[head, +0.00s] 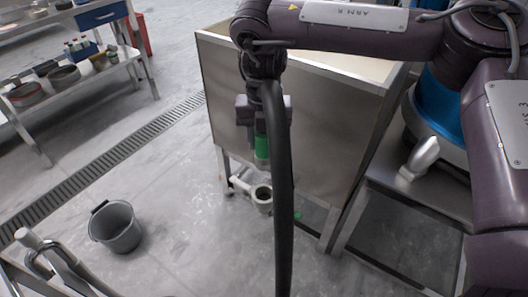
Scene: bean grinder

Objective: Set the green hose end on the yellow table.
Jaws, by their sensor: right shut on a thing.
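My right gripper (262,118) hangs down from the right arm in front of the steel sink. It is shut on the green hose end (262,148), which points down. A thick black hose (280,210) runs past the gripper and down out of the bottom of the picture, hiding part of the gripper and the hose end. No table that is clearly yellow shows. My left gripper is not in view.
The large steel sink (330,140) stands behind the gripper, with a white drain pipe (262,195) below. A grey bucket (116,228) stands on the open wet floor. A steel shelf with pans (62,76) stands upper left. A blue-and-silver machine (440,108) is at right.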

